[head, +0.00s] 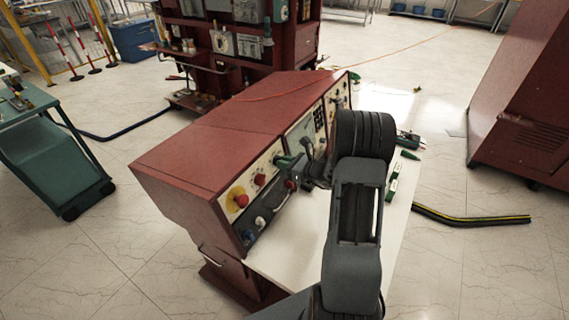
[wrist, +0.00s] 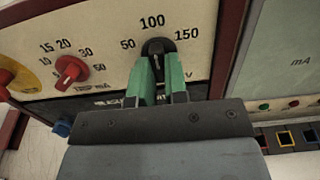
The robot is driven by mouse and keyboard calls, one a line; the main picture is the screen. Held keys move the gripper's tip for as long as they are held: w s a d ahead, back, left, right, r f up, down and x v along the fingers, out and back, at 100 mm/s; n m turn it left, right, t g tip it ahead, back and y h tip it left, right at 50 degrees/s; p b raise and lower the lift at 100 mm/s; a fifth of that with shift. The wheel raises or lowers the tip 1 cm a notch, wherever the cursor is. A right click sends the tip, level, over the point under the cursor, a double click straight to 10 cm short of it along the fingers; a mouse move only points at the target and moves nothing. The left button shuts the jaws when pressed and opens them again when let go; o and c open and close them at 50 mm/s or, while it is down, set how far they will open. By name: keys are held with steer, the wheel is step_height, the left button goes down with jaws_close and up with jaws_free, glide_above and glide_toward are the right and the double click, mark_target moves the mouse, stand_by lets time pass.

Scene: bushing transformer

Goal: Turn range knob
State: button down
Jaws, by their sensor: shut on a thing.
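The range knob (wrist: 157,47) is black and sits on the cream panel, under the printed numbers 50, 100 and 150. In the wrist view my gripper (wrist: 160,72) has its two green fingers around the knob, one on each side, shut on it. The knob's white pointer line looks close to upright, near the 100 mark; its lower part is hidden between the fingers. In the head view my gripper (head: 297,164) is at the front panel of the red console (head: 225,125), and the knob is hidden behind it.
A red knob (wrist: 70,70) with a scale sits left of the range knob. A red button on a yellow plate (head: 238,198) is at the panel's left end. A white worktop (head: 290,245) lies below the panel, with several small green items at its right edge.

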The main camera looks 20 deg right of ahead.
steer(key=c, duration=1.1)
jaws_free()
steer(key=shift+c, duration=0.2)
steer(key=b+v, duration=0.1)
steer(key=v, duration=1.2)
steer(key=shift+s+d+b, duration=0.25)
steer(key=shift+s+b, duration=0.05)
steer(key=shift+b, duration=0.05)
steer(key=shift+r, duration=0.15)
steer(key=s+a+f+n+g+h, duration=0.25)
steer(key=s+a+n+g, duration=0.75)
steer(key=n, duration=0.5)
steer(key=s+a+r+n+h, duration=0.2)
steer(key=a+r+n+h, duration=0.4)
steer(key=n, duration=0.8)
step_height(320, 180, up, 4)
steer(key=a, duration=0.2)
steer(key=shift+s+a, duration=0.4)
